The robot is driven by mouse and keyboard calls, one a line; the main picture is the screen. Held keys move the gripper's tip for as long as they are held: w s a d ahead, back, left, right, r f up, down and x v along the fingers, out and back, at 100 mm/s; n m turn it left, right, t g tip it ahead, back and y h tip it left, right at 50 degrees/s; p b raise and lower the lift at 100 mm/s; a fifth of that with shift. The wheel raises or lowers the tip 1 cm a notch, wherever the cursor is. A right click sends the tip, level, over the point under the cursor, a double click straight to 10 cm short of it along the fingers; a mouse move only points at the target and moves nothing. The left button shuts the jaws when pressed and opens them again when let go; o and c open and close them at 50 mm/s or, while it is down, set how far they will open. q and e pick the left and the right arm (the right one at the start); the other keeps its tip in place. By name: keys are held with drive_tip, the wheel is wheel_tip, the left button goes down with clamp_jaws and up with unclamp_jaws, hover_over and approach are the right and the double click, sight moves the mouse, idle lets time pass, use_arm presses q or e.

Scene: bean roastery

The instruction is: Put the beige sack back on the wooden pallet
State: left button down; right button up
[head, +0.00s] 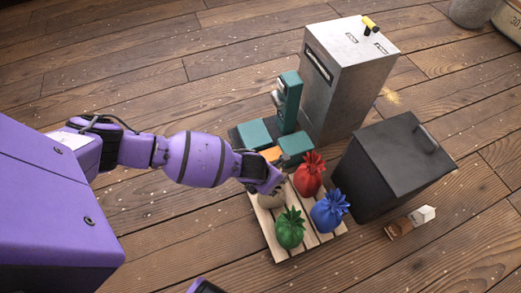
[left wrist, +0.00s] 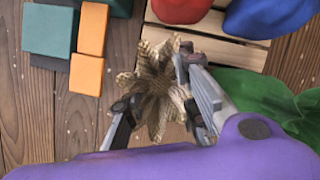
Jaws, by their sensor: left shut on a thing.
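The beige sack (head: 270,200) is at the far left corner of the wooden pallet (head: 267,228), largely hidden under my left gripper (head: 267,187). In the left wrist view, the left gripper (left wrist: 155,82) has its fingers on both sides of the gathered top of the sack (left wrist: 154,92) and is shut on it. The pallet (left wrist: 222,48) shows just beyond the sack. I cannot tell whether the sack's base touches the slats. My right gripper is not in view.
A red sack (head: 309,174), a blue sack (head: 330,211) and a green sack (head: 289,229) stand on the pallet. Teal blocks (head: 254,133) and an orange block (head: 271,154) lie behind it. A dark bin (head: 392,168) and a metal cabinet (head: 348,80) stand right and behind.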

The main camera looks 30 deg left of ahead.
use_arm(q)
drive_tip(key=shift+w, duration=0.15)
drive_tip(key=c, duration=1.4)
unclamp_jaws()
drive_tip(key=shift+c, duration=0.2)
drive_tip(key=shift+o, duration=0.2)
drive_tip(key=p+v, duration=0.5)
drive_tip(key=v, duration=0.7)
drive_tip(key=shift+s+p, duration=0.25)
drive_tip(key=shift+p, duration=0.1)
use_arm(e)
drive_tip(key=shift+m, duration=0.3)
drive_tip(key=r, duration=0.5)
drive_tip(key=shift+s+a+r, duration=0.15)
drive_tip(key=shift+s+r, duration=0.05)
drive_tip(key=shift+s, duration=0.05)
